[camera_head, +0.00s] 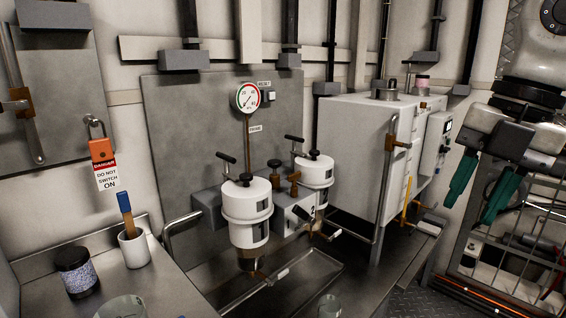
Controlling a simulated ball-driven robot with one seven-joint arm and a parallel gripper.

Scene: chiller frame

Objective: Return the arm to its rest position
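My gripper (477,188) hangs at the right of the view, at the end of my arm (530,75). Its two green fingers point down and to the left, with a clear gap between them. I see nothing between the fingers. The gripper is in front of a wire rack and is apart from the white chiller box to its left. Part of my arm is cut off by the top and right edges of the view.
The white box (372,150) stands mid-right. Two white filter housings (247,215) stand left of it, under a gauge (248,97). A red lockout tag (104,165) hangs at left. A jar (76,272) and white cup (134,248) stand on the counter. The wire rack (510,262) is close behind my gripper.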

